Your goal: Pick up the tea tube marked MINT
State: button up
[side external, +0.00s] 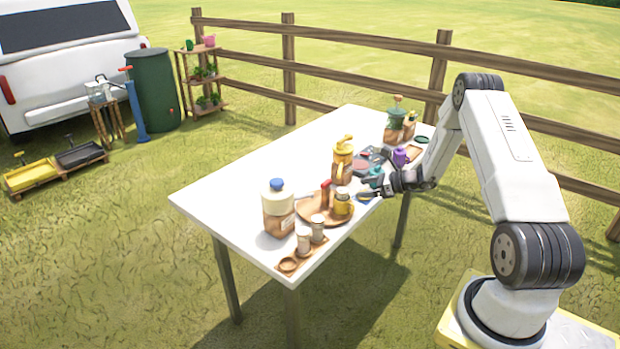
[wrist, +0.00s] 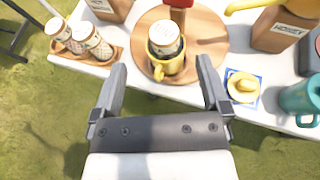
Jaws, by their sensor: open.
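A tube with a pale round lid (wrist: 165,36) stands inside a yellow mug (wrist: 168,68) on a round wooden board. The same tube (side external: 342,196) and mug (side external: 345,209) show in the side external view. Two more pale-lidded tubes (wrist: 57,29) (wrist: 98,46) stand in a small wooden rack (wrist: 68,45) at the left. No MINT marking is legible on any tube. My gripper (wrist: 161,68) is open and empty, with the mug and its tube seen beyond and between its fingers. In the side external view my gripper (side external: 370,188) is over the table's near edge, right of the mug.
The round board (side external: 313,213) also bears a red-handled thing (side external: 325,191). A blue-lidded jar (side external: 278,210) stands left of it. The table's left end is bare.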

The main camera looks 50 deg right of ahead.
aim_at(346, 190)
jog(key=shift+x, duration=1.3)
jog(key=shift+d+x, duration=0.1)
jog(key=shift+x, duration=1.2)
jog(key=shift+d+x, duration=0.15)
jog(key=shift+x, duration=1.15)
jog(key=shift+f, duration=0.15)
grip_shut()
jog(key=shift+r, duration=5.05)
